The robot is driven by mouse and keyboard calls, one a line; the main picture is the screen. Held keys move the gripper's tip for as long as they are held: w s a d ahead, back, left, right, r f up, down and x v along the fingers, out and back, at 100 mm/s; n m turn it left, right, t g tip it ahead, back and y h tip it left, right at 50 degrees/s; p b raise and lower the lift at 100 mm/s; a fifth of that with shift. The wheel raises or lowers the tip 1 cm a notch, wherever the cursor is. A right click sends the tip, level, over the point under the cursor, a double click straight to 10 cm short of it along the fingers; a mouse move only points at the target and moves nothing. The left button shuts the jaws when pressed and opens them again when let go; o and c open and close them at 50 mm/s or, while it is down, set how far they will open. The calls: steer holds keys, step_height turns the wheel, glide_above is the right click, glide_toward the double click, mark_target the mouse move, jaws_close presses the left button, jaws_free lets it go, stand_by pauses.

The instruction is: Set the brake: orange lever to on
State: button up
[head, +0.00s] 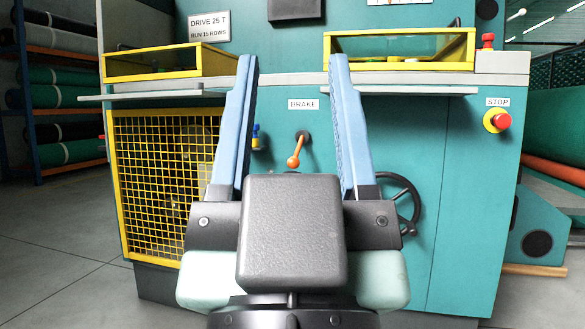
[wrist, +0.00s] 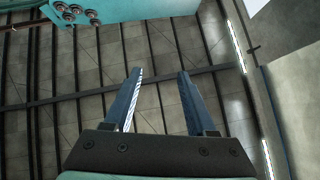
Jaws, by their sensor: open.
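The orange brake lever (head: 295,155) is on the teal machine front in the head view, under the white BRAKE label (head: 303,104). Its dark pivot is at the top right and its orange knob hangs down to the left. The knob's lower end is close above my gripper's dark housing in the picture. My gripper (head: 293,68) is open and empty, its two blue fingers standing up on either side of the lever in the picture, nearer the camera. In the wrist view my gripper (wrist: 160,72) points up at the ceiling, with nothing between the fingers; the lever is not in that view.
A red stop button (head: 502,121) is at the right, and a black handwheel (head: 402,203) is partly hidden behind my gripper. A yellow mesh guard (head: 160,180) is at the left.

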steer(key=shift+r, duration=0.25)
steer(key=c, duration=0.5)
step_height(320, 180, up, 3)
steer(key=p, duration=0.3)
steer(key=shift+f, duration=0.2)
jaws_close()
step_height(320, 180, up, 29)
steer(key=p, duration=2.9)
